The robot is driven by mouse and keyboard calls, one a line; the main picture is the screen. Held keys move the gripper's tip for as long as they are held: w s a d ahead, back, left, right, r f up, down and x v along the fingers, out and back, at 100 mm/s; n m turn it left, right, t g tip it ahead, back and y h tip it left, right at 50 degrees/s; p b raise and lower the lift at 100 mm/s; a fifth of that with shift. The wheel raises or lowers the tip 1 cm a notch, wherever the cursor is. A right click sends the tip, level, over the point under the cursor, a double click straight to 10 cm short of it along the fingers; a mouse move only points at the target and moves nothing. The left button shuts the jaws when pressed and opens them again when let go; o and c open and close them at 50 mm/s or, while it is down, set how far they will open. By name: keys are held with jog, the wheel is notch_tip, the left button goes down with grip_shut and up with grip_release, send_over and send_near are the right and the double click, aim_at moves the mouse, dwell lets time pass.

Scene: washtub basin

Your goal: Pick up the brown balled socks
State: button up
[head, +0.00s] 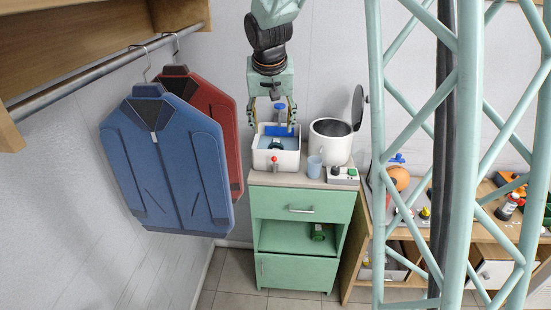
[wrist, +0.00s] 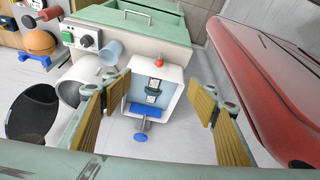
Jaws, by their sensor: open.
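My gripper (head: 276,116) is open above the white washtub basin (head: 262,160), its fingers pointing down. In the wrist view its two fingers (wrist: 161,97) stand wide apart on either side of the basin (wrist: 174,72), with nothing between the pads. A small dark-and-white item (wrist: 153,89) lies inside the basin; it shows dark green in the head view (head: 276,144). I cannot make out brown balled socks for certain in either view. An orange-brown ball (head: 399,177) sits on the bench at the right; it also shows in the wrist view (wrist: 38,42), and I cannot tell whether it is socks.
Hanging blue (head: 165,160) and red jackets (head: 217,100) are at the left.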

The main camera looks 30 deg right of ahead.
jog(key=shift+m, duration=0.6)
jog(key=w+d+f, duration=0.2)
jog(key=w+f, duration=0.1)
jog(key=f, duration=0.1)
jog(key=w+d+f, duration=0.2)
jog(key=w+f, duration=0.2)
jog(key=w+d+f+p, duration=0.1)
jog(key=w+d+f, duration=0.1)
jog(key=w+f, duration=0.2)
jog(key=shift+d, duration=0.2)
jog(key=shift+w+f, duration=0.1)
jog(key=shift+f, duration=0.05)
jog(key=shift+x, duration=4.15)
jog(key=shift+d+f, duration=0.1)
jog(key=shift+b+x, duration=0.35)
jog(key=shift+x, duration=2.15)
jog(key=shift+c, duration=0.5)
jog(key=c, duration=0.8)
